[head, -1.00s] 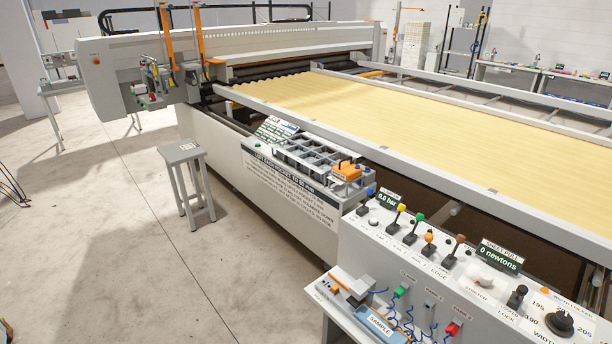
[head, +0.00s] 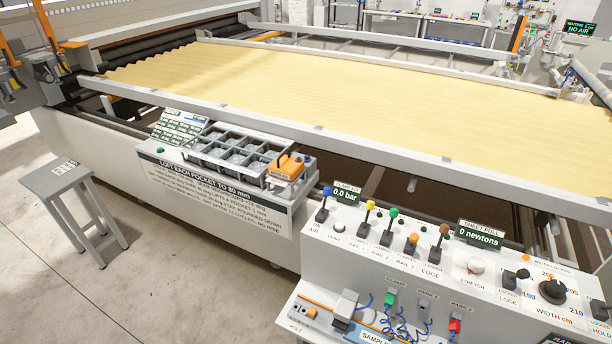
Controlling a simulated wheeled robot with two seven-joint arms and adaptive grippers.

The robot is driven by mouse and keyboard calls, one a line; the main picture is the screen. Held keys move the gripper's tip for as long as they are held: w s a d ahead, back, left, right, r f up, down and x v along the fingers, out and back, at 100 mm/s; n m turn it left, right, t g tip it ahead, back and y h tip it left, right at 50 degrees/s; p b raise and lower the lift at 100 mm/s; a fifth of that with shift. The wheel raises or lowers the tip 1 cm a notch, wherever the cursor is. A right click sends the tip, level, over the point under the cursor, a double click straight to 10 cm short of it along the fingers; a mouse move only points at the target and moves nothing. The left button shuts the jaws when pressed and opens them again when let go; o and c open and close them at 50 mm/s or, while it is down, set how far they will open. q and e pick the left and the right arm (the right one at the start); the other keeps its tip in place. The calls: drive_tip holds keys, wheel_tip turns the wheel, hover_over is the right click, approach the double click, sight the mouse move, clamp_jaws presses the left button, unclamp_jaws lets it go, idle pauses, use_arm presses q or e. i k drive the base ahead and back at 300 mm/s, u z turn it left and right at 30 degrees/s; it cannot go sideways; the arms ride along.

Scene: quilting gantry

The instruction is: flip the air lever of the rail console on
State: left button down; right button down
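The rail console (head: 350,255) is a white box with a sloped top at the lower right of the head view. The air lever (head: 323,207) stands at its left end, a black lever with a blue knob, beside a label with "AIR" on it. I cannot tell which of its positions it is in. The clamp air display (head: 345,193) just behind it reads 0.0 bar. A sign (head: 577,28) at the far right reads "NO AIR". Neither of my grippers is in view.
Levers with yellow (head: 369,205), green (head: 393,213), orange (head: 413,238) and brown (head: 444,230) knobs stand to the right of the air lever. A long rail (head: 280,145) runs behind the console. A grey stool (head: 75,200) stands on open floor at left.

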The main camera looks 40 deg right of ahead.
sight(327, 191)
drive_tip(key=z, duration=0.3)
drive_tip(key=i, duration=0.85)
drive_tip(key=z, duration=1.35)
drive_tip(key=i, duration=0.7)
drive_tip(key=z, duration=0.65)
